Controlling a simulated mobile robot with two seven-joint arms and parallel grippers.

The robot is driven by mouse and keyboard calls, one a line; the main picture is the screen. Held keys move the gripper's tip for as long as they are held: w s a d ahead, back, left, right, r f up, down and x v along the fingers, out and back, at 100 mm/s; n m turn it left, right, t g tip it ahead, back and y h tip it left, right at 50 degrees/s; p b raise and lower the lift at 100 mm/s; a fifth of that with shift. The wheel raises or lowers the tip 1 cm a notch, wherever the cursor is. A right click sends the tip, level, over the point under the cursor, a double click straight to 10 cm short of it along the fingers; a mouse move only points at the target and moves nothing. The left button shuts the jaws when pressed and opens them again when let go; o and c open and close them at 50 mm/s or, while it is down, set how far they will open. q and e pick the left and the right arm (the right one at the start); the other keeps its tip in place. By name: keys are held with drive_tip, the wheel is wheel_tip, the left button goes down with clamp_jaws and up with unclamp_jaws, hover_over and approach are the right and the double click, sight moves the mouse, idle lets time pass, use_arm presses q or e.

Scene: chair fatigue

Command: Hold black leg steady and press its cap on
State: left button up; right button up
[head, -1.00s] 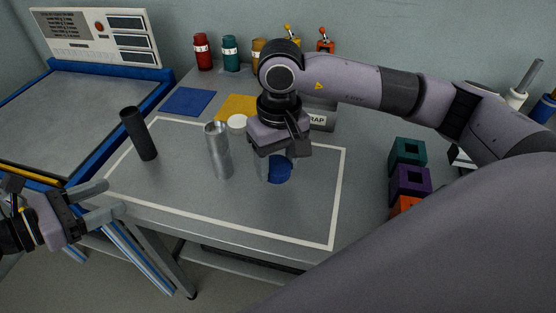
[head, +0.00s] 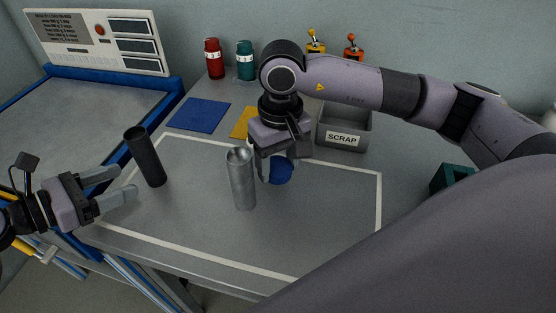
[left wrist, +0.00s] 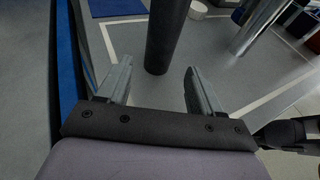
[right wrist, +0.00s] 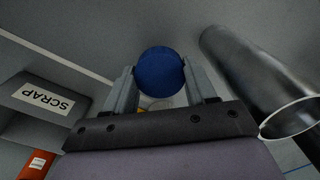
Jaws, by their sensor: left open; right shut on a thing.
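The black leg (head: 146,158) stands on the left part of the table. It also shows upright ahead of my left gripper in the left wrist view (left wrist: 167,35). My left gripper (head: 125,184) is open and empty, its fingers pointing at the leg from the left, short of it. My right gripper (head: 275,172) is shut on a round blue cap (head: 281,171), seen between its fingertips in the right wrist view (right wrist: 159,72). The cap is right of the silver leg (head: 241,180), apart from the black leg. The black leg's top carries no visible cap.
The silver leg stands between the black leg and my right gripper. A grey SCRAP bin (head: 343,129) is behind at the right. A blue mat (head: 200,115) and an orange mat (head: 241,123) lie behind the legs. A white disc (left wrist: 198,10) lies near the silver leg.

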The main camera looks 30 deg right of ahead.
sight(147, 172)
use_arm(q)
drive_tip(key=b+x, duration=0.1)
drive_tip(key=x, duration=0.2)
drive_tip(key=shift+f+b, duration=0.25)
drive_tip(key=shift+b, duration=0.1)
use_arm(e)
wheel_tip(147, 172, down, 3)
drive_tip(key=shift+r, duration=0.2)
use_arm(q)
drive_tip(key=shift+w+d+p, duration=0.15)
drive_tip(key=shift+d+p, duration=0.15)
drive_tip(key=shift+d, duration=0.15)
drive_tip(key=shift+w+d+p, duration=0.2)
drive_tip(key=shift+d+p, duration=0.1)
drive_tip(key=shift+d, duration=0.2)
use_arm(e)
drive_tip(key=shift+r, duration=0.6)
use_arm(q)
drive_tip(key=shift+x, duration=0.85)
drive_tip(key=shift+f, duration=0.1)
drive_tip(key=shift+c, duration=0.4)
drive_tip(key=c, duration=0.6)
